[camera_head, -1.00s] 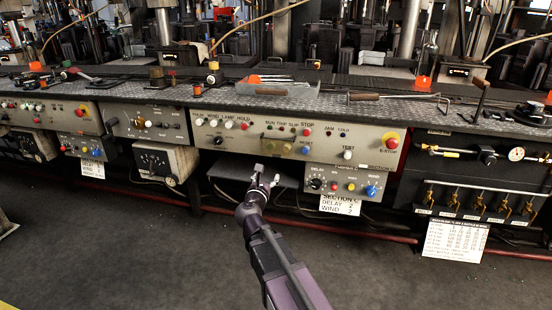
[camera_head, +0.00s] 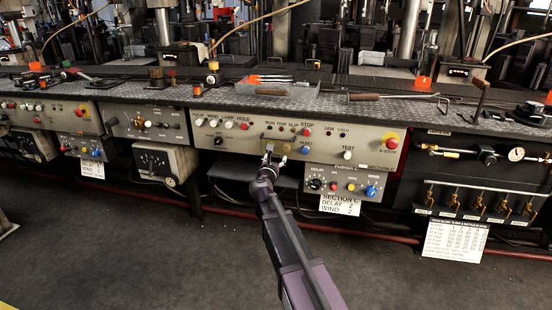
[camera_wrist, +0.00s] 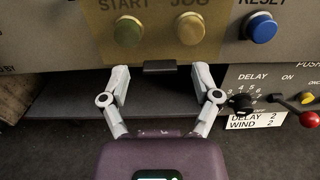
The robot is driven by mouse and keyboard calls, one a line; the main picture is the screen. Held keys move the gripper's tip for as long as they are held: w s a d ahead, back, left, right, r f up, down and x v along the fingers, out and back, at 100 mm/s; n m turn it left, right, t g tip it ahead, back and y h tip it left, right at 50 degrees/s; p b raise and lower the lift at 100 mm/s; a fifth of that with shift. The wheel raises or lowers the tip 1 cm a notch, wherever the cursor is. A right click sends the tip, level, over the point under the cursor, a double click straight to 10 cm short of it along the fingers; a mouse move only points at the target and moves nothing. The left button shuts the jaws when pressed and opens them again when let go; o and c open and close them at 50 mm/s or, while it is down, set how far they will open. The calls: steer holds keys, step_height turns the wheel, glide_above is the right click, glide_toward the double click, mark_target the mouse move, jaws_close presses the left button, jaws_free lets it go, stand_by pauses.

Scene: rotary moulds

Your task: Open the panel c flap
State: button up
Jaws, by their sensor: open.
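The flap (camera_wrist: 160,42) shows in the wrist view as an amber, see-through cover on the grey control panel. It hangs down over the green START and yellow JOG buttons. A small dark tab (camera_wrist: 159,67) sticks out at its lower edge. In the head view the flap (camera_head: 277,135) is small, in the middle of the long panel. My gripper (camera_wrist: 161,77) is open, its two fingertips on either side of the tab with a gap at each side. In the head view my gripper (camera_head: 276,152) is just below the flap and partly covers it.
A blue RESET button (camera_wrist: 261,27) is right of the flap. A smaller box with a DELAY knob (camera_head: 316,184) hangs below at the right, with a red knob on a lever (camera_wrist: 309,119). A dark shelf (camera_head: 232,172) lies under the panel. The floor in front is clear.

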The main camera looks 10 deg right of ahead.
steer(key=shift+w+d, duration=0.25)
steer(key=shift+w, duration=0.25)
jaws_close()
steer(key=shift+a, duration=0.1)
steer(key=shift+a+r, duration=0.15)
steer(key=shift+a, duration=0.05)
